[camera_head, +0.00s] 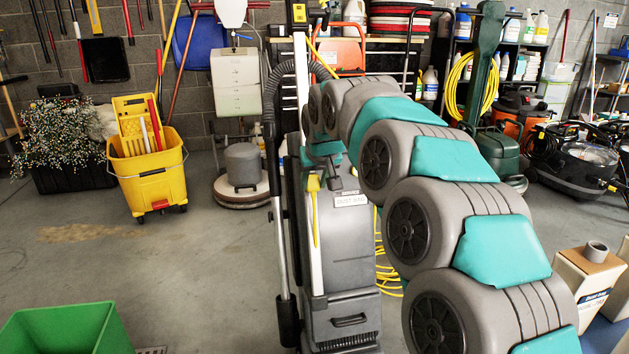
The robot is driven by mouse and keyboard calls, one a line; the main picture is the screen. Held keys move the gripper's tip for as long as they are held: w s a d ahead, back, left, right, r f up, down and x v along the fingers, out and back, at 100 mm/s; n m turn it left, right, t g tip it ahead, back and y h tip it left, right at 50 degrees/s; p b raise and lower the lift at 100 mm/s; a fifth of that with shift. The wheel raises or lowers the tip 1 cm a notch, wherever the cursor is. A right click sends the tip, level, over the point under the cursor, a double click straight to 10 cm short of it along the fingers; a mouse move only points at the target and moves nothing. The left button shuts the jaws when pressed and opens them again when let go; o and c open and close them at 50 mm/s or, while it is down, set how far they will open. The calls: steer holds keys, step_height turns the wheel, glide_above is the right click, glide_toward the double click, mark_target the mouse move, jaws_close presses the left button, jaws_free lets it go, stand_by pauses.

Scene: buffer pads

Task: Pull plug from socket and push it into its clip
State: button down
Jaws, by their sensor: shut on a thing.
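A grey upright vacuum machine (345,262) with a "DUST BAG" label stands in the middle. My arm of grey and teal segments reaches from the lower right to its upper part. My small dark gripper (324,171) is at the machine's upper front, shut on what looks like the yellow plug (314,184). A short yellow strip, apparently its cord, hangs below it along the machine's pale pole. The fingertips are small, so the exact grip is hard to see. I cannot make out the socket or the clip.
A yellow mop bucket (150,168) and a floor polisher (242,172) stand behind left. Yellow cord (387,270) lies behind the machine. The left floor is mostly clear.

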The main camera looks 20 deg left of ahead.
steer(key=shift+w+a, duration=0.1)
steer(key=shift+w, duration=0.05)
stand_by(0.5)
steer(key=shift+c, duration=1.7)
jaws_free()
